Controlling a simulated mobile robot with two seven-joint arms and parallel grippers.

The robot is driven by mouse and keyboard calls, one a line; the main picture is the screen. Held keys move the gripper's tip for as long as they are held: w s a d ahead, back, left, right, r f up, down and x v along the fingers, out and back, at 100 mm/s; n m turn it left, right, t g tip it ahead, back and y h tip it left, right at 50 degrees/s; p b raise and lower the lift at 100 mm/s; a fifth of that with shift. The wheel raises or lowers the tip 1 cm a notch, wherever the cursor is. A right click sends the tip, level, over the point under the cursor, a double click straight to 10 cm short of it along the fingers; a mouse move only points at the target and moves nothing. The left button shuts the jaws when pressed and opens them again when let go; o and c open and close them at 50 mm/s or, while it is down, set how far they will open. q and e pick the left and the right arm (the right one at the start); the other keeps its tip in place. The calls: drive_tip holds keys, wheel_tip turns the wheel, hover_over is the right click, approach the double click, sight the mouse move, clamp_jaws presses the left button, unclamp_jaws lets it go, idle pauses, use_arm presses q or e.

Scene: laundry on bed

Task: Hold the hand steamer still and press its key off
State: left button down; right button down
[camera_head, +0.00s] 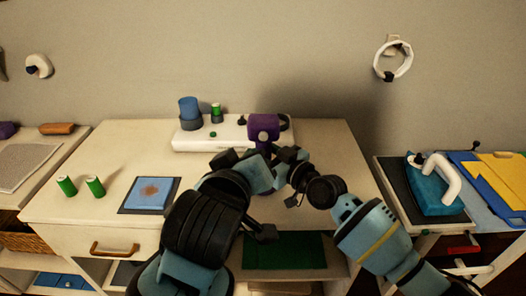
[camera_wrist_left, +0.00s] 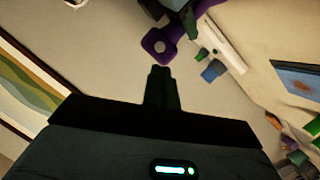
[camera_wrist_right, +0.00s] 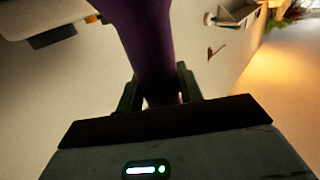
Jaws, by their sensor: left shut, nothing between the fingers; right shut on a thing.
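The purple hand steamer (camera_head: 263,128) is upright above the table in the head view, in front of the white base unit. My right gripper (camera_wrist_right: 158,80) is shut on its purple handle (camera_wrist_right: 148,38), which fills the upper middle of the right wrist view. My left gripper (camera_wrist_left: 162,70) is shut and empty. Its tips point at the steamer's purple head (camera_wrist_left: 148,44), which has a pale patch in its middle; they look close, but I cannot tell if they touch. In the head view the left fingertips are hard to make out among the arms.
The white base unit (camera_head: 190,140) bears a blue cup (camera_head: 189,108) and a green-topped piece. Two green cylinders (camera_head: 80,187) and a blue pad (camera_head: 149,194) are on the table's left. A blue iron (camera_head: 430,190) with white handle is on the right-hand stand.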

sight(263, 136)
idle(0.6)
use_arm(q)
drive_tip(key=shift+s+d+f+m+t+h, duration=0.25)
drive_tip(key=shift+f+m+t+h, duration=0.45)
drive_tip(key=shift+m+h, duration=1.4)
drive_tip(key=shift+s+d+f+m+t+h, duration=0.1)
drive_tip(key=shift+d+f+m+t+h, duration=0.4)
drive_tip(key=shift+m+h, duration=1.65)
drive_tip(key=shift+s+d+f+m+t+h, duration=0.15)
drive_tip(key=shift+f+m+t+h, duration=1)
drive_tip(key=shift+m, duration=1.7)
drive_tip(key=shift+w+r, duration=0.1)
drive_tip(key=shift+r, duration=0.2)
drive_tip(key=w, duration=0.8)
drive_tip(key=shift+w, duration=0.35)
